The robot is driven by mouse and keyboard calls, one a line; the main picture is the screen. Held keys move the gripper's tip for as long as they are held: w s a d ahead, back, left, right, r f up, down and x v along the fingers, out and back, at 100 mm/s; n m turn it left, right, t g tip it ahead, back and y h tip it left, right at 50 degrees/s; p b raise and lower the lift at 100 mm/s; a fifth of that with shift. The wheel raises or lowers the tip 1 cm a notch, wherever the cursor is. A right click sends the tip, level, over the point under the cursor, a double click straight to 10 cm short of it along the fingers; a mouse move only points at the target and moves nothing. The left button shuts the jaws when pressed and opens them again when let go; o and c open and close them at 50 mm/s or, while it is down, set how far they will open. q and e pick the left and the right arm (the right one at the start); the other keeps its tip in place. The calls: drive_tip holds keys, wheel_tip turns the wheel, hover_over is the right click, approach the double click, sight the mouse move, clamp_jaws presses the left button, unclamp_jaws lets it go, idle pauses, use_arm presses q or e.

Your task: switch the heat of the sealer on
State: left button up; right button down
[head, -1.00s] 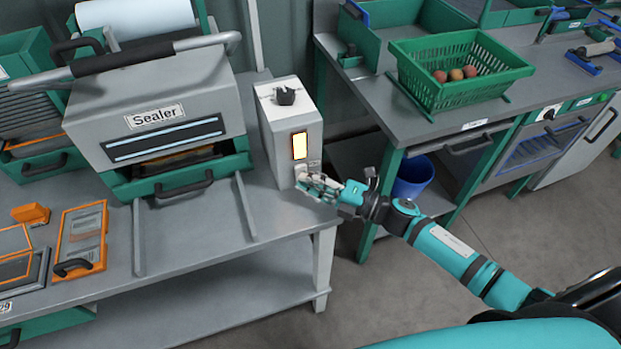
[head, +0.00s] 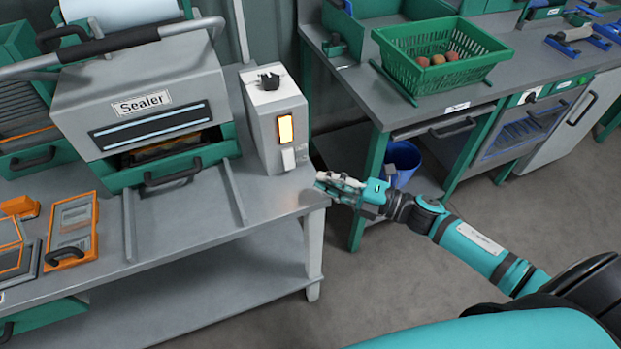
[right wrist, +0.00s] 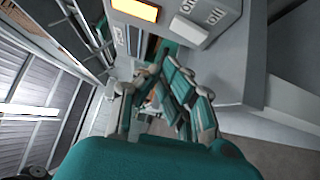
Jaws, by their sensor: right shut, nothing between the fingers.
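The sealer (head: 142,105) stands on the grey bench at left, with a grey control box (head: 274,122) at its right. The box has a lit amber lamp (head: 286,129) and, below it, a pale switch (head: 289,158). The right wrist view shows the lamp (right wrist: 134,9) and the switch (right wrist: 187,30), with "on" and "off" marked beside it. My right gripper (head: 336,182) is shut and empty, to the right of and below the switch, apart from it, just off the bench corner. My left gripper is not in view.
A black knob (head: 269,81) sits on top of the box. Orange-framed trays (head: 72,226) lie at the bench's left. A second bench (head: 400,105) at right carries a green crate (head: 440,83) of tomatoes. A blue bin (head: 402,163) stands under it. Floor between the benches is free.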

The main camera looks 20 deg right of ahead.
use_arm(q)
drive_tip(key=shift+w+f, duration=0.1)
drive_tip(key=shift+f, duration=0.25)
use_arm(e)
drive_tip(key=s+d, duration=0.3)
drive_tip(key=shift+s+r, duration=0.1)
drive_tip(key=shift+r, duration=0.3)
drive_tip(key=shift+f, duration=0.1)
